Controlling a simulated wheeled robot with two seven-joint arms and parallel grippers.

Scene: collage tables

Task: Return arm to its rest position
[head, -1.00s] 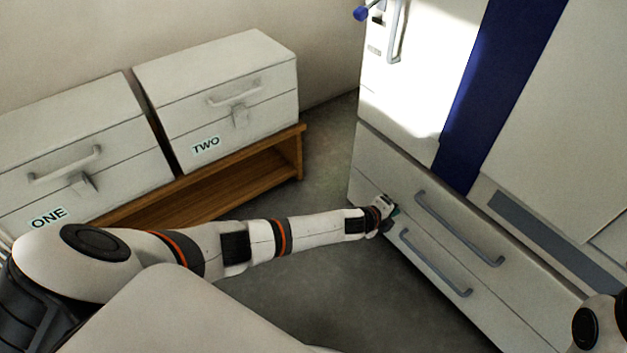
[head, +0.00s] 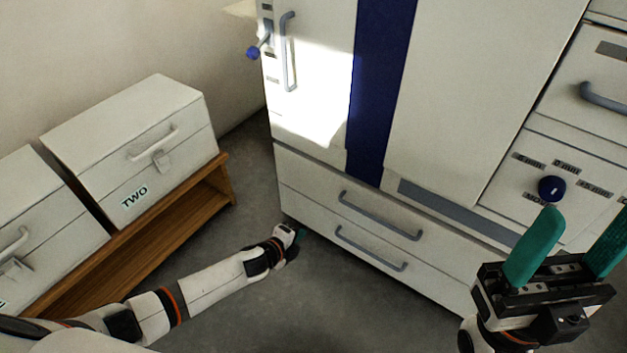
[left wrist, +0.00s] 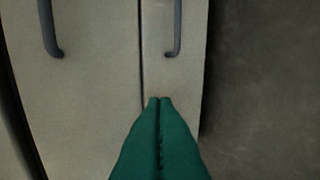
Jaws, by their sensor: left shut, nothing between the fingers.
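My left arm reaches in from the lower left in the head view, low over the floor. Its gripper (head: 301,233) is near the lower left corner of the white cabinet, beside the two bottom drawers. In the left wrist view the green fingers (left wrist: 160,100) are pressed together with nothing between them, in front of the drawer fronts. My right gripper (head: 570,245) stands at the lower right of the head view, its two green fingers wide apart and empty.
The white cabinet (head: 450,110) has two lower drawers with grey handles (head: 380,216) (head: 370,250), both shut. A blue knob (head: 552,188) is on a panel at right. A box marked TWO (head: 130,140) sits on a wooden shelf (head: 225,190). Grey floor (head: 225,310) lies between.

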